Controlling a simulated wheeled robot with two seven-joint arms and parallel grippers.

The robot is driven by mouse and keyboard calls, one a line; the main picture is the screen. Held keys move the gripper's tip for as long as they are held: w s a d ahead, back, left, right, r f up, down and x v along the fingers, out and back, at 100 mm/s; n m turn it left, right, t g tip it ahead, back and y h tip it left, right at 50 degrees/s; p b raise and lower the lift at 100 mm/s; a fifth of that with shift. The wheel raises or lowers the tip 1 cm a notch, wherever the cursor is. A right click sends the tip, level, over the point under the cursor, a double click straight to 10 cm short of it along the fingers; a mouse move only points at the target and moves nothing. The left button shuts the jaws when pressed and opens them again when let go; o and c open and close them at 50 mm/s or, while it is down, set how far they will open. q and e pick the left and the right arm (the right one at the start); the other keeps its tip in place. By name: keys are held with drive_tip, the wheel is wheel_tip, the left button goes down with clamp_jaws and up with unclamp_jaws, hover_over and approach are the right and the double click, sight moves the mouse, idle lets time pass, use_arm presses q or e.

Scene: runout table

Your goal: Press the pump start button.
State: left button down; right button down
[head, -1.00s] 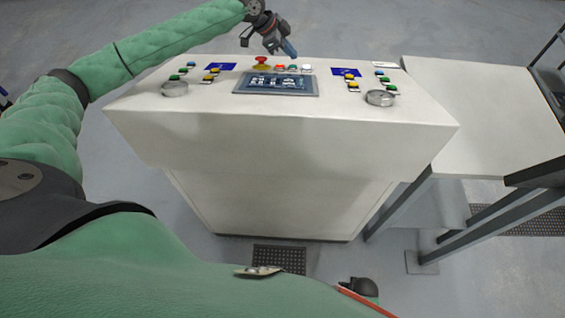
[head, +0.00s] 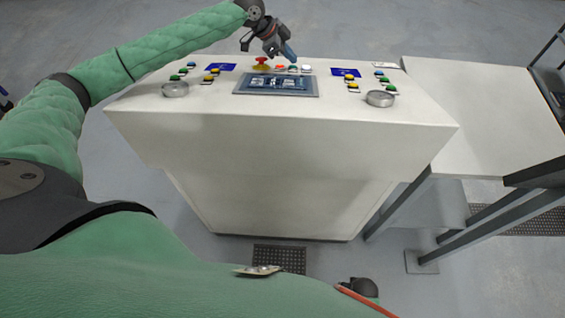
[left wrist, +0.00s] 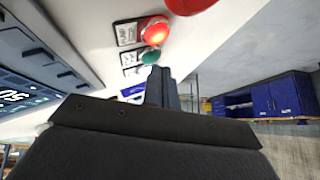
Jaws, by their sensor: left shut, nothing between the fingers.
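The console (head: 300,130) has a row of buttons behind its screen (head: 276,84). A red button (head: 280,67) and a white button (head: 307,69) flank a green button (head: 293,68). In the left wrist view the red button (left wrist: 154,31) looks lit and the green button (left wrist: 150,56) is next to it, partly covered by my fingers. Contact is unclear.
A red mushroom button (head: 261,61) on a yellow base stands left of the row. Round grey knobs (head: 175,89) and (head: 381,98), with small coloured buttons, lie at both sides. A white table (head: 480,110) on the right is clear.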

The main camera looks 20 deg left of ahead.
use_arm(q)
drive_tip(key=shift+s+f, duration=0.15)
drive_tip(key=shift+f, duration=0.2)
idle(0.5)
drive_tip(key=shift+w+r+p, duration=0.35)
drive_tip(key=shift+r+p, duration=0.3)
drive_tip(key=shift+r, duration=0.25)
drive_tip(key=shift+a, duration=0.1)
drive_tip(key=r+p, duration=0.1)
drive_tip(key=w+r+p, duration=0.1)
drive_tip(key=r, duration=0.1)
drive_tip(key=w+r+p, duration=0.1)
drive_tip(key=r, duration=0.1)
drive_tip(key=shift+w+a+r, duration=0.2)
drive_tip(key=shift+a, duration=0.1)
drive_tip(key=shift+a, duration=0.1)
idle(2.5)
